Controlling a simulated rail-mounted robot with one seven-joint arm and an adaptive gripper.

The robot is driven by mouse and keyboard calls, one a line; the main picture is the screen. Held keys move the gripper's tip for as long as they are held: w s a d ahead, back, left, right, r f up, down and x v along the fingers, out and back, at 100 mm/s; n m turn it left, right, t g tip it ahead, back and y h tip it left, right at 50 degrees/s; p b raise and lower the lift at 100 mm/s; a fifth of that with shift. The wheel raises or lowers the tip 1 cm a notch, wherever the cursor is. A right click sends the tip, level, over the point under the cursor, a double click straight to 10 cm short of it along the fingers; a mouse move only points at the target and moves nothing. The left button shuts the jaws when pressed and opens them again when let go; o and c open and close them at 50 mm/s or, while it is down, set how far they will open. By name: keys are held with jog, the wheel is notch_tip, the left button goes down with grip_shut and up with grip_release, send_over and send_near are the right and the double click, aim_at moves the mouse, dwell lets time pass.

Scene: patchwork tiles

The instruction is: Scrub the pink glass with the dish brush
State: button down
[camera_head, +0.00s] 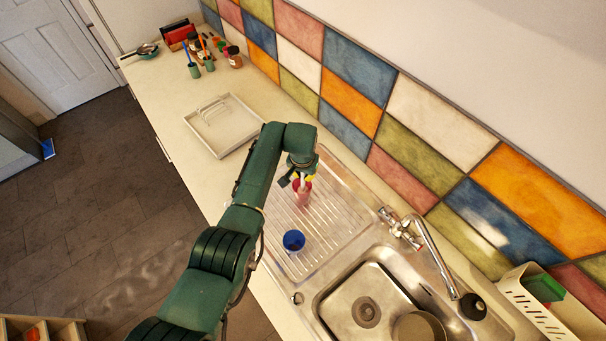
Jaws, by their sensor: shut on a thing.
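My gripper (302,185) is over the upper part of the steel drainboard, with red and yellow parts at its fingers. It is shut on a small pink thing that looks like the pink glass (303,199), which shows just below the fingers. The fingers cover part of it, and I cannot tell whether its base touches the drainboard. I cannot pick out the dish brush for certain. Thin blue and orange handles stand in small green holders (209,64) at the far end of the counter, too small to identify.
A blue cup (293,241) stands on the drainboard (330,217). The sink basin (343,301) holds a round pan (418,328), with the tap (436,246) behind. A white rack (535,309) is at right. A pale tray (224,125) lies on the counter; jars stand beyond.

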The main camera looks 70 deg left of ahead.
notch_tip(320, 180, up, 9)
jog(key=p, duration=0.7)
jog(key=shift+r, duration=1)
